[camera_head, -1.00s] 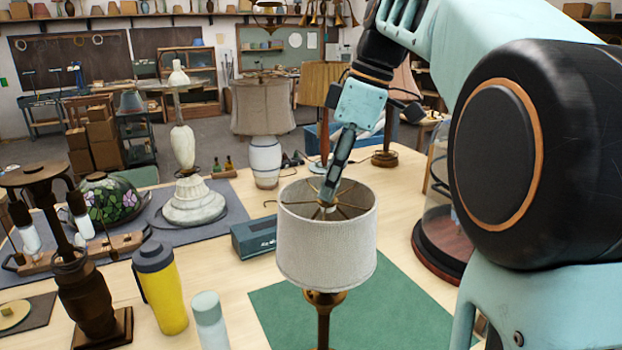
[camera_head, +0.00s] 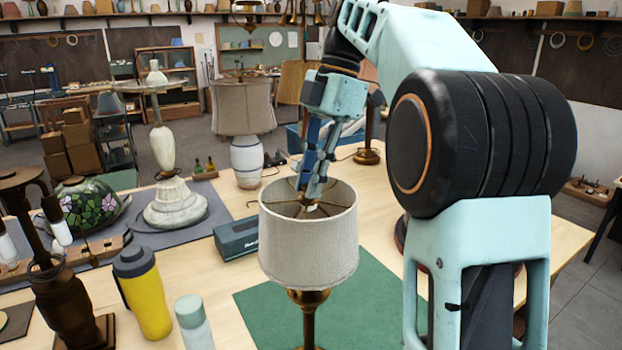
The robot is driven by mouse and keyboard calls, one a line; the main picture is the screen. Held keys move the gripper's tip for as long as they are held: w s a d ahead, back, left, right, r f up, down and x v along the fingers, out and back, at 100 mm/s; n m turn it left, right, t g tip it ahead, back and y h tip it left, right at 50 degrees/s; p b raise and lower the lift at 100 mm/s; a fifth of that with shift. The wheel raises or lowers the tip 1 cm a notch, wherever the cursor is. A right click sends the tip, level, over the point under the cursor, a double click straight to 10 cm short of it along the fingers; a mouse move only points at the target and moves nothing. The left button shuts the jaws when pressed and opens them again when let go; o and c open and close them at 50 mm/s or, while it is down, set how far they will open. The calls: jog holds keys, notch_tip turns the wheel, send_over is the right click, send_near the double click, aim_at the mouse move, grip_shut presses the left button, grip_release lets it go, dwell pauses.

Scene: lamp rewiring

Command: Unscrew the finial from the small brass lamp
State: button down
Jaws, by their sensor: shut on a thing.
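The small brass lamp (camera_head: 308,311) stands upright on the green mat, with a pale fabric drum shade (camera_head: 308,245) open at the top. Thin spokes cross the shade's opening to its middle. My gripper (camera_head: 309,196) reaches down from above into that opening, with its fingers at the centre of the spokes. It is shut on the finial there. The fingers hide most of the finial. A small pale bit shows just under the fingertips, too small to tell what it is.
A dark teal box (camera_head: 236,237) lies behind the lamp on the left. A yellow bottle (camera_head: 144,292) and a pale bottle (camera_head: 194,322) stand front left. A white lamp (camera_head: 246,162) with a beige shade stands behind. The green mat (camera_head: 384,292) has bare room right of the lamp.

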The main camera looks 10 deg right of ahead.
jog(key=shift+n, duration=0.5)
jog(key=c, duration=1.8)
grip_release()
jog(key=shift+o, duration=0.2)
